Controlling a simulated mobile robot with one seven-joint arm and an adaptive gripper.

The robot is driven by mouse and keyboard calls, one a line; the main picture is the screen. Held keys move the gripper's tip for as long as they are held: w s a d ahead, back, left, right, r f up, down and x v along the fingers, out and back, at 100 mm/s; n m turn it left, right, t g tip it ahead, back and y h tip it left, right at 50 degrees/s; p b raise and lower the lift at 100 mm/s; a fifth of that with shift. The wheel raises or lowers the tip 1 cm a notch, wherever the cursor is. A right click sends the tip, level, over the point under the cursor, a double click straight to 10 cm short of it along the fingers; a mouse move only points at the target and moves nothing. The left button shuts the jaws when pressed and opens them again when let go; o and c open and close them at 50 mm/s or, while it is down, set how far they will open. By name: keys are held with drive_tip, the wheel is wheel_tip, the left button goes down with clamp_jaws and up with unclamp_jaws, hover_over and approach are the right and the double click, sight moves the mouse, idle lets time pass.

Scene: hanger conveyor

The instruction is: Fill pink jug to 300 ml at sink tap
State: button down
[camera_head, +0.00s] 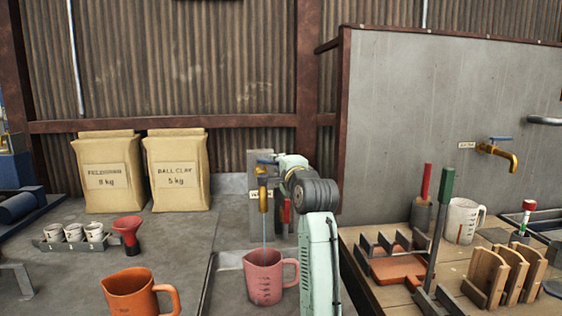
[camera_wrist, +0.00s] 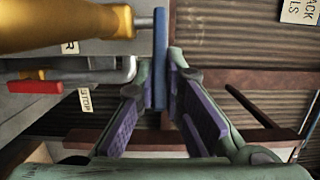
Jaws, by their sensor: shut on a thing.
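The pink jug (camera_head: 264,281) stands upright in the sink under the brass sink tap (camera_head: 263,196), its handle to the right. A thin stream of water runs from the tap into the jug. The water level inside cannot be read. My gripper (camera_head: 278,161) is at the top of the tap, shut on its blue lever (camera_head: 266,161). In the wrist view the blue lever (camera_wrist: 160,65) stands between my purple-padded fingers (camera_wrist: 158,88), and the brass tap body (camera_wrist: 70,25) is at upper left.
A red lever (camera_head: 286,211) is just right of the tap. An orange jug (camera_head: 138,293), red funnel (camera_head: 128,232) and small cups stand left of the sink. The right bench holds a white jug (camera_head: 461,220), racks and tools below another brass tap (camera_head: 497,153).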

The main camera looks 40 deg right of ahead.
drive_tip(key=shift+a+r, duration=0.2)
drive_tip(key=shift+r, duration=0.1)
drive_tip(key=c, duration=1.9)
unclamp_jaws()
drive_tip(key=shift+s, duration=0.1)
drive_tip(key=shift+o, duration=1.1)
drive_tip(key=shift+f, duration=0.25)
drive_tip(key=v, duration=1.2)
drive_tip(key=shift+a, duration=0.1)
